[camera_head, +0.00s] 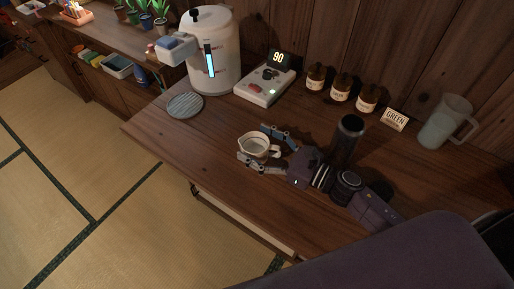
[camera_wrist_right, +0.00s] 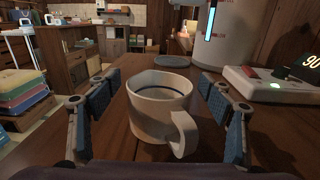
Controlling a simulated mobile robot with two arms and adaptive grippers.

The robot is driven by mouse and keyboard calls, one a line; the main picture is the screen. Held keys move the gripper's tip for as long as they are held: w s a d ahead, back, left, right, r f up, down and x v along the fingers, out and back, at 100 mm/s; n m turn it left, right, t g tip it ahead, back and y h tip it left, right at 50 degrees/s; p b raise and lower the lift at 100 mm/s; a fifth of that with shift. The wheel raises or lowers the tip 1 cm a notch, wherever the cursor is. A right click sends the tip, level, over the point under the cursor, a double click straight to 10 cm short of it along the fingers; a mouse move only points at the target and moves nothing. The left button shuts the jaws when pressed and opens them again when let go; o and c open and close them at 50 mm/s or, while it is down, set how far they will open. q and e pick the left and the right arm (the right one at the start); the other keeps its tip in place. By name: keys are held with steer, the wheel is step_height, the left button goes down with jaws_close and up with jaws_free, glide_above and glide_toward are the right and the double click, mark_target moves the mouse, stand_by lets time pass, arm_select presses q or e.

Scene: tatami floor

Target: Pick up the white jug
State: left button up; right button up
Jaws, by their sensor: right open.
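The white jug (camera_head: 252,148) is a small, cup-like vessel with a handle and a dark line around its inside. It stands upright on the wooden counter (camera_head: 207,140). My right gripper (camera_head: 258,143) is open, with its blue-padded fingers on either side of the jug. In the right wrist view the jug (camera_wrist_right: 158,104) sits between the two spread fingers, its handle turned toward the camera. Gaps show between the jug and both fingers. My left gripper is not in view.
A large white dispenser (camera_head: 222,50), a round grey coaster (camera_head: 185,104) and a scale reading 90 (camera_head: 264,87) stand behind. A dark cylinder (camera_head: 347,138) stands close to my right gripper.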

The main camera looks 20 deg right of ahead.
steer(key=c, duration=1.4)
